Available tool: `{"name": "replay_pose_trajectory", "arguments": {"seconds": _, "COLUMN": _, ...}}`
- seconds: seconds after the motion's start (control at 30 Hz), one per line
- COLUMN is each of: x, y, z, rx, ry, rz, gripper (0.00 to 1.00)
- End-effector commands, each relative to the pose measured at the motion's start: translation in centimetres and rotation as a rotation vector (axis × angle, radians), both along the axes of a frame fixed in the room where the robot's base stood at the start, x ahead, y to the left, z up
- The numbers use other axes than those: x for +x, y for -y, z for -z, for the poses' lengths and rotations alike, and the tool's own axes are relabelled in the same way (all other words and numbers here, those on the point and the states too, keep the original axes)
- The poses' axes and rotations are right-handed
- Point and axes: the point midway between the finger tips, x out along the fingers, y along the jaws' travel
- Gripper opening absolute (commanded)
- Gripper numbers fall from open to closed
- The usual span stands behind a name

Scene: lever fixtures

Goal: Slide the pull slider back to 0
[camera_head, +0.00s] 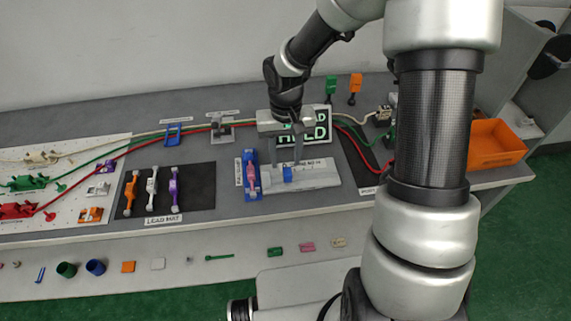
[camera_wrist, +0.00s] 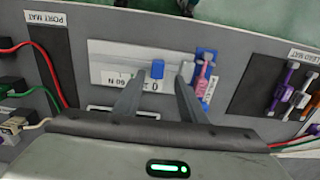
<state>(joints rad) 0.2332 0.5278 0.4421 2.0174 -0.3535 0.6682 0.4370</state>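The pull slider shows as a small blue block (camera_head: 288,174) on a pale grey fixture (camera_head: 318,177) with a printed scale along its back edge. In the wrist view the blue block (camera_wrist: 157,69) stands near a printed 0, and part of the scale is hidden by a finger. My gripper (camera_head: 284,167) is open above the fixture, fingers pointing down. In the wrist view my gripper (camera_wrist: 159,80) has one finger on each side of the block, with gaps visible. Whether the fingertips are level with the block is unclear.
A blue fixture with a pink handle (camera_head: 251,175) stands close to the left of the slider fixture. A lit display (camera_head: 316,124) is behind my gripper. The lead mat (camera_head: 200,187) with several coloured leads lies left. Cables run along the back. An orange bin (camera_head: 495,143) is right.

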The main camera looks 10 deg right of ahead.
Motion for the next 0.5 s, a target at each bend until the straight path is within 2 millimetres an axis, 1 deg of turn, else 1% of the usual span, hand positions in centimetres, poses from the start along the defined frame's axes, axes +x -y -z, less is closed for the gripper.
{"name": "replay_pose_trajectory", "arguments": {"seconds": 0.03, "x": 0.1, "y": 0.0, "z": -1.7, "rx": -0.001, "ry": 0.006, "rz": 0.000, "gripper": 0.38}}
{"name": "replay_pose_trajectory", "arguments": {"seconds": 0.3, "x": 0.1, "y": 0.0, "z": -8.2, "rx": 0.000, "ry": 0.006, "rz": 0.000, "gripper": 0.38}}
{"name": "replay_pose_trajectory", "arguments": {"seconds": 0.4, "x": 0.0, "y": 0.0, "z": -10.0, "rx": 0.000, "ry": 0.003, "rz": -0.001, "gripper": 0.38}}
{"name": "replay_pose_trajectory", "arguments": {"seconds": 0.5, "x": 0.0, "y": 0.0, "z": -11.3, "rx": 0.000, "ry": 0.002, "rz": -0.002, "gripper": 0.38}}
